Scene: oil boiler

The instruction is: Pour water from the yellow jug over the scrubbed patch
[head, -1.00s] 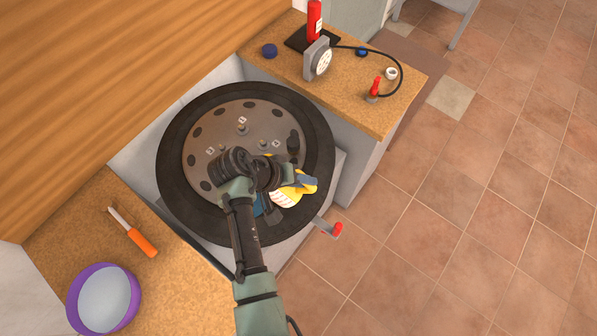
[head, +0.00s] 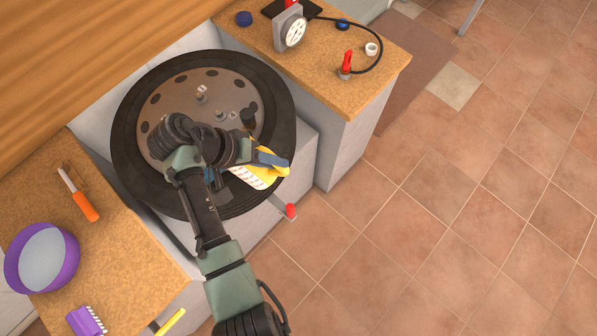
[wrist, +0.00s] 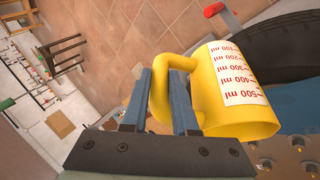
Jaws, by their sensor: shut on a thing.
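The yellow jug (head: 258,178), with a white and red scale, is over the lower right of the black tyre (head: 281,105). My gripper (head: 268,158) is shut on its handle. The wrist view shows the jug (wrist: 235,88) beside the blue-grey fingers of my gripper (wrist: 165,90). The scale's 500 ml end is lower in that picture, and the jug looks tilted. No water shows. A blue area (wrist: 286,101) lies on the tyre behind the jug. I cannot tell whether it is the scrubbed patch; my arm and the jug hide part of the tyre.
A dial gauge (head: 291,28) and red-handled hose end (head: 346,66) are on the right counter. The left counter holds an orange-handled tool (head: 84,206), a purple bowl (head: 70,262) and a purple brush (head: 86,320). A red-knobbed lever (head: 290,210) sticks out beside the tyre.

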